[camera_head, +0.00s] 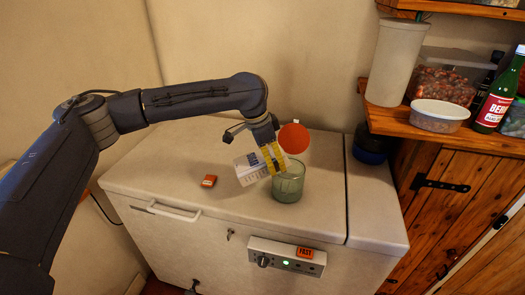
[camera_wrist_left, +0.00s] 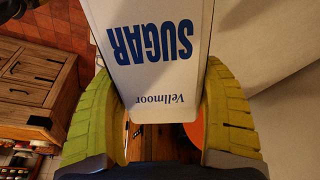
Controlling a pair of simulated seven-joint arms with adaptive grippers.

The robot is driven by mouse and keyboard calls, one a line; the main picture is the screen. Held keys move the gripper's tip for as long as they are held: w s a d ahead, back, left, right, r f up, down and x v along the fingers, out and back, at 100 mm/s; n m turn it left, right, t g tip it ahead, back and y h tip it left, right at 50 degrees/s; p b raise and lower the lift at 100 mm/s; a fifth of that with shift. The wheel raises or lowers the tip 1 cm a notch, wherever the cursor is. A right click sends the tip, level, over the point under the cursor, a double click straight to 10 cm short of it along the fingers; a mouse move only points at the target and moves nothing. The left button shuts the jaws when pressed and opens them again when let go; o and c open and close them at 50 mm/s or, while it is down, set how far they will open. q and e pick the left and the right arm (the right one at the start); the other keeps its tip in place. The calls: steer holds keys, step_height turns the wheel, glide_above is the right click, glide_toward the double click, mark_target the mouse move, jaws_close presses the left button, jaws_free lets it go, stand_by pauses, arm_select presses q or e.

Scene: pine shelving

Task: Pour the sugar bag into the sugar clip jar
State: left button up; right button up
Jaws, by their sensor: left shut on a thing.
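My left gripper (camera_head: 272,158) has yellow fingers and is shut on the sugar bag (camera_head: 250,169), a white pack with blue print. The bag is tilted, above the chest lid and close to the left of the green glass jar (camera_head: 290,188). The jar stands upright; its inside is too small to make out. In the left wrist view the bag (camera_wrist_left: 150,75) lies between both fingers (camera_wrist_left: 160,125), its word SUGAR upside down. Its far end is out of that view. My right gripper is not in view.
The white chest (camera_head: 180,160) has free lid space at left. A small red box (camera_head: 208,181) lies there. A round orange piece (camera_head: 294,138) shows behind the jar. At right, a wooden shelf (camera_head: 385,122) holds a tall pale container (camera_head: 399,62), tubs and a green bottle (camera_head: 497,92).

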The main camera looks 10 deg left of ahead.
mark_target(261, 156)
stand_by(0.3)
arm_select(q)
steer(key=shift+s+a+f+t+h, duration=0.15)
steer(key=shift+a+t+h, duration=0.1)
steer(key=shift+h, duration=0.35)
steer(key=shift+s+a+f+t+h, duration=0.1)
steer(key=shift+a+t+h, duration=0.15)
steer(key=shift+h, duration=0.35)
steer(key=shift+s+a+t+h, duration=0.15)
steer(key=shift+t+h, duration=0.15)
steer(key=shift+h, duration=0.45)
steer(key=shift+w+a+t+h, duration=0.15)
steer(key=shift+t+h, duration=0.15)
steer(key=shift+h, duration=0.45)
steer(key=shift+s, duration=0.1)
steer(key=r+h, duration=0.1)
steer(key=a+r+t+h, duration=0.1)
steer(key=r+h, duration=0.1)
steer(key=shift+s, duration=0.2)
steer(key=shift+s+a+r+t+h, duration=0.15)
steer(key=shift+r+t+h, duration=0.15)
steer(key=shift+r+h, duration=0.3)
steer(key=shift+w+a+r+t+h, duration=0.1)
steer(key=shift+r+t+h, duration=0.2)
steer(key=shift+r+h, duration=0.25)
